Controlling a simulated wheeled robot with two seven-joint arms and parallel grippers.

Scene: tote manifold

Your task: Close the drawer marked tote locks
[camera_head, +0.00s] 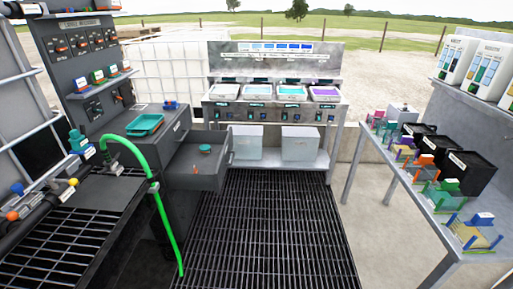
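A grey drawer (193,182) stands pulled out from the dark cabinet (118,119) on the left, extending to the right over the grated floor. A small teal and reddish item (205,149) lies inside it. A second drawer above it, with a pale label (178,126), looks shut. Lettering on the drawers is too small to read, so I cannot tell which is marked tote locks. Neither of my grippers is in view.
A teal tray (145,125) sits on the cabinet top. A green hose (160,205) hangs down in front of the cabinet. A bench (335,107) with several bins stands behind, and a side table (432,213) stands right. The grated floor (265,230) is clear.

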